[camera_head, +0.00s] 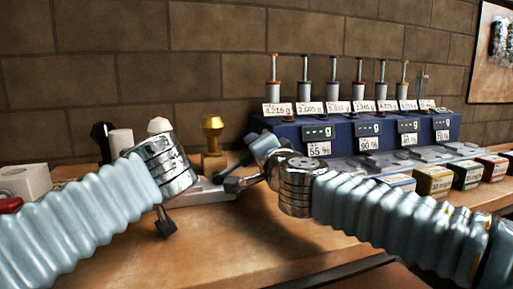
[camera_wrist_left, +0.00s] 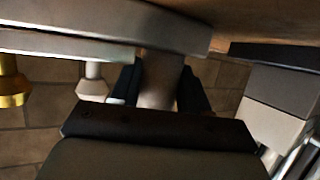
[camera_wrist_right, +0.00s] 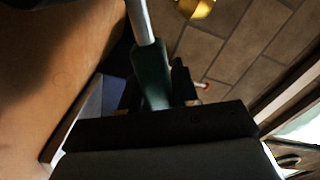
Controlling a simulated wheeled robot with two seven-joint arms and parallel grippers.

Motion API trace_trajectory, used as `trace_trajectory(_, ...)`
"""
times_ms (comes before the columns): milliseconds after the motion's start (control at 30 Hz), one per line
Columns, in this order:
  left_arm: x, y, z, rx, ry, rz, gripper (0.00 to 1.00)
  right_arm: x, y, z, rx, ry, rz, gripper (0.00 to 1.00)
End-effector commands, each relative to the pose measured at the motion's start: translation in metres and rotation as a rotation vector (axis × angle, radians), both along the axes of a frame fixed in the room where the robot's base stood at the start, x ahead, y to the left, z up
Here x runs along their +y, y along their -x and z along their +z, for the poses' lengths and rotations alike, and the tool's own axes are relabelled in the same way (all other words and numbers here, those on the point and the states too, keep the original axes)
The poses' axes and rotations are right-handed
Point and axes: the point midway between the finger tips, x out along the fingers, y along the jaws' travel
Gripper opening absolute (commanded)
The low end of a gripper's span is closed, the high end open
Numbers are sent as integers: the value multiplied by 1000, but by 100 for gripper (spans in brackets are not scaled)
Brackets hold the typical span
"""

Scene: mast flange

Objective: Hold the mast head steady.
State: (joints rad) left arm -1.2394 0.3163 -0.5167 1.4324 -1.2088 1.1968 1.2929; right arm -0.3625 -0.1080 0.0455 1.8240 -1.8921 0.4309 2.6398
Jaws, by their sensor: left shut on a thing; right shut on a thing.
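In the left wrist view my left gripper (camera_wrist_left: 160,88) is shut on a short grey-brown post (camera_wrist_left: 158,90) below a long grey bar (camera_wrist_left: 110,22). I cannot tell for sure that this is the mast head. In the right wrist view my right gripper (camera_wrist_right: 155,88) is shut on a dark green handle (camera_wrist_right: 150,72) with a silver shaft (camera_wrist_right: 140,20). In the head view a pale grey base (camera_head: 200,192) lies on the table between the two wrists. The wrists partly hide it, and what each gripper holds is not clear there.
A gold stamp-like piece (camera_head: 213,135) stands behind the base, with a white cylinder (camera_head: 121,143) to its left. A blue rack (camera_head: 375,130) with labelled plungers and displays stands right, with small coloured boxes (camera_head: 434,181) before it. The front middle of the table (camera_head: 220,245) is clear.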

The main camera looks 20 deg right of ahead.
Motion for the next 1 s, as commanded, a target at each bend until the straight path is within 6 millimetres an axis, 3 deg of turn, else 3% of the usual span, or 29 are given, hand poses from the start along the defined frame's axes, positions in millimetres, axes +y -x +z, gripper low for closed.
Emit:
trace_trajectory(33, 1, 0, -1, 0, 2, 4, 0, -1, -1, -2, 4, -2, -3, 34)
trace_trajectory(167, 1, 0, -1, 1, 1, 4, 0, -1, 0, -2, 3, -1, -3, 51)
trace_trajectory(533, 1, 0, 0, 0, -1, 2, 0, 0, 8, 0, 1, 1, 0, 51)
trace_trajectory(1000, 0, 0, 0, 0, -1, 1, 0, -1, 104, 0, 0, -1, -2, 51)
